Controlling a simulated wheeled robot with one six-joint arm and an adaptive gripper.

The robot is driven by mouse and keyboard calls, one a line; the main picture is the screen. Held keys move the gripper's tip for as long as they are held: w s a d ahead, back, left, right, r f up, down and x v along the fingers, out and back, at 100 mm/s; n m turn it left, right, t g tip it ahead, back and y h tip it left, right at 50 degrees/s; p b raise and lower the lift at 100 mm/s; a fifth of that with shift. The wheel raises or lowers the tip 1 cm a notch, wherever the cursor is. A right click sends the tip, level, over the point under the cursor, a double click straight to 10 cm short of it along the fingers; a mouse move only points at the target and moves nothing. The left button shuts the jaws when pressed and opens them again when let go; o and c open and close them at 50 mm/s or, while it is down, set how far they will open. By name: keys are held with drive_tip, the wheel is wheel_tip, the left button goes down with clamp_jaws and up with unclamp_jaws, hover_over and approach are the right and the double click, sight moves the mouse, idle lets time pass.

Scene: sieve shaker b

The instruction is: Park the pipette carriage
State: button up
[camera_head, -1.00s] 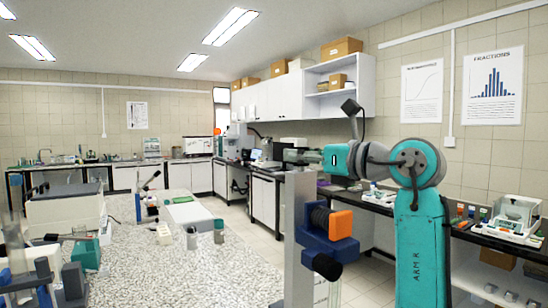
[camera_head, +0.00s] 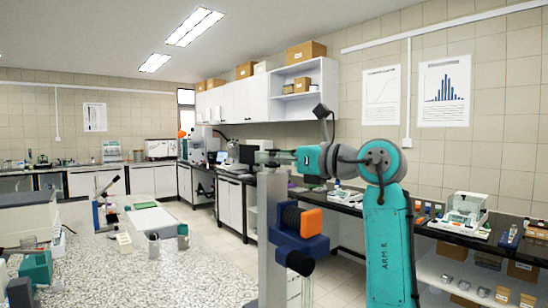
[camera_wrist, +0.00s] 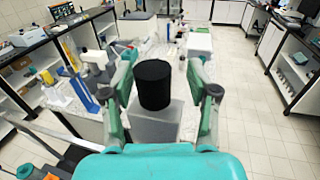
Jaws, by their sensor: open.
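No part is labelled as the pipette carriage, so I cannot tell for sure which it is. In the head view a blue block (camera_head: 287,242) with an orange end (camera_head: 311,222) and a black knob sits partway up an upright grey post (camera_head: 271,205). My gripper (camera_head: 264,157) is at the height of the post's top, pointing left. In the wrist view my gripper (camera_wrist: 163,95) has its fingers spread wide. A black cylinder (camera_wrist: 154,84) on a grey block (camera_wrist: 157,124) appears between them. I see no contact with the fingers.
A speckled bench (camera_head: 170,275) lies to the left, with a white slab (camera_head: 154,221), small grey containers and a teal item (camera_head: 38,270). A dark counter (camera_head: 450,232) with a balance (camera_head: 466,214) runs along the right wall. Tiled floor is open between them.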

drive_tip(key=v, duration=1.2)
